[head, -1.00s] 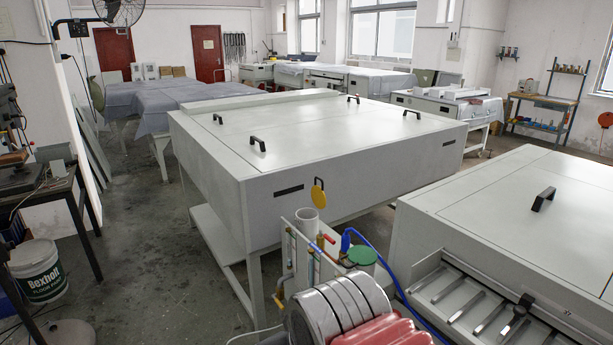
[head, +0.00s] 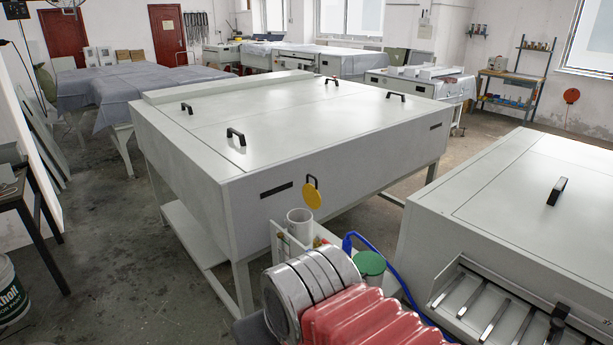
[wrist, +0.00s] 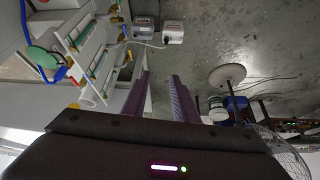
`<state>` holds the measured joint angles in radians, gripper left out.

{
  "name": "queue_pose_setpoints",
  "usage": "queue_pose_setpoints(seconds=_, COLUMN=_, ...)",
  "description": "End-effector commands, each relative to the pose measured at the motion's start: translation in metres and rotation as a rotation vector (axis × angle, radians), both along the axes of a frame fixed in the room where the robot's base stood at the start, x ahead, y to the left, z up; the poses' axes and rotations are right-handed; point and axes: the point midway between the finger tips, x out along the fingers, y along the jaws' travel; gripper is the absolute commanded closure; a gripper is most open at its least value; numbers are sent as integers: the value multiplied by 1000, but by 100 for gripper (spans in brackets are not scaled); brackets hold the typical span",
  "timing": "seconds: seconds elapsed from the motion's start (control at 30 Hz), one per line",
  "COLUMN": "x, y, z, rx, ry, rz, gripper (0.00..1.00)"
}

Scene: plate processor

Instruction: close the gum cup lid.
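A white open cup (head: 299,222) stands at the near side of the large pale machine. A round yellow lid (head: 312,197) with a black handle stands upright, raised just behind this cup. Beside it to the right, a green lid (head: 370,263) lies flat and looks shut. I cannot read a label saying which is the gum cup. In the wrist view the green lid (wrist: 42,57) and white cup (wrist: 88,101) are at the left. My gripper (wrist: 160,80) has its two fingers apart with nothing between them, to the right of the cups. The fingertips are hidden in the head view.
The large machine (head: 330,185) and a second machine (head: 520,200) flank the cups. A blue hose (head: 385,260) runs beside the green lid. Pipes and valves (wrist: 95,50) stand by the cups. Floor at the left (head: 130,280) is clear.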

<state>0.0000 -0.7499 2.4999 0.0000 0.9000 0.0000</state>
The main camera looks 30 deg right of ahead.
Motion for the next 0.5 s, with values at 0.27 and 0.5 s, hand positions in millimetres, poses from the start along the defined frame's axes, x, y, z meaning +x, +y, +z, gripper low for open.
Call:
queue_pose_setpoints(seconds=0.27, x=0, y=0, z=0, rx=0, ry=0, rz=0, gripper=74)
queue_pose_setpoints(seconds=0.5, x=3, y=2, z=1, rx=28, ry=11, rz=-25, gripper=74)
